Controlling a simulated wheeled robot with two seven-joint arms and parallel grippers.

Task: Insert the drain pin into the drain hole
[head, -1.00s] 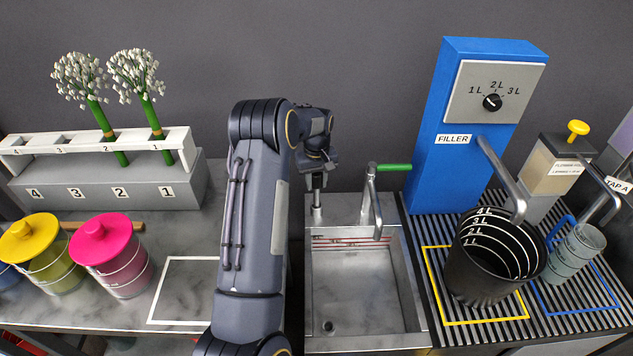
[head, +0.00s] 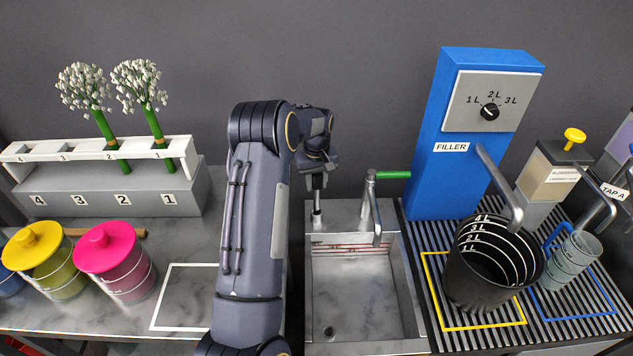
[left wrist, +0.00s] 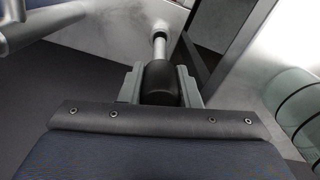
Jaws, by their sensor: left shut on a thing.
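My left gripper (head: 317,192) is at the back left corner of the sink (head: 408,310). In the left wrist view the gripper (left wrist: 160,88) is shut on the black grip of the drain pin (left wrist: 160,78). A pale metal rod (left wrist: 160,42) extends from the grip, and its far end is near a light surface. In the head view a short metal post (head: 316,219) shows just below the fingers; I cannot tell whether it is the pin or its holder. The drain hole (head: 328,331) is a dark round opening in the front left of the sink floor. My right gripper is not in view.
A tap with a green lever (head: 393,174) stands right of the gripper, its spout over the sink. The blue filler (head: 440,130), black bucket (head: 470,280) and a glass jug (head: 570,262) are farther right. Pink (head: 108,240) and yellow (head: 35,245) lidded pots stand left.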

